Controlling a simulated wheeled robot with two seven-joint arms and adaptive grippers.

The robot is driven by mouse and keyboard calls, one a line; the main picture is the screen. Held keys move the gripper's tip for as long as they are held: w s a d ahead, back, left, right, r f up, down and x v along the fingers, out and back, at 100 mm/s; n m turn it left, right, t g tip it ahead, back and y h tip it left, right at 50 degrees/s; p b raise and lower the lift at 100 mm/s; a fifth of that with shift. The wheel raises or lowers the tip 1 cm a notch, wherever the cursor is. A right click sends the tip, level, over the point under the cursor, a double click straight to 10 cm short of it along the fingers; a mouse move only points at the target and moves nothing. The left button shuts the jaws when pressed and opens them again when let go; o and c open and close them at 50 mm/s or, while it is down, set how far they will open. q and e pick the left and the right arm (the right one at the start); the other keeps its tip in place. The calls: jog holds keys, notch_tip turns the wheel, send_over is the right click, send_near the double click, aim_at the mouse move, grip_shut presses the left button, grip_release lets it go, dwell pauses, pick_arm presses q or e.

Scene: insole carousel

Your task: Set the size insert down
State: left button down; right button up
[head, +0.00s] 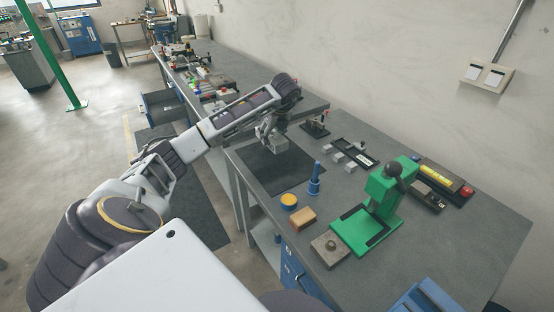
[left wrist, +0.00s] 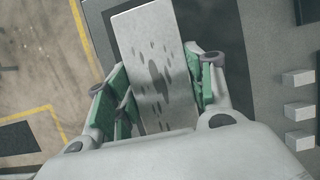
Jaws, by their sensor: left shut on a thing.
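My left gripper (head: 270,132) reaches over the far part of the grey workbench, above a dark mat (head: 262,168). It is shut on the size insert (left wrist: 155,65), a flat grey metal plate with several dark marks on its face. In the left wrist view the green-padded fingers (left wrist: 160,90) grip the plate from both sides. In the head view the insert (head: 281,144) shows as a small grey piece below the gripper. It looks to be above the mat, but I cannot tell the height. My right gripper is not in view.
Several small grey blocks (head: 338,157) lie right of the mat, beside a black rail (head: 357,151). The mat's near part is clear.

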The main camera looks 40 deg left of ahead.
pick_arm(q)
notch_tip(320, 180, down, 5)
jog(key=shift+r, duration=0.1)
jog(key=shift+f, duration=0.6)
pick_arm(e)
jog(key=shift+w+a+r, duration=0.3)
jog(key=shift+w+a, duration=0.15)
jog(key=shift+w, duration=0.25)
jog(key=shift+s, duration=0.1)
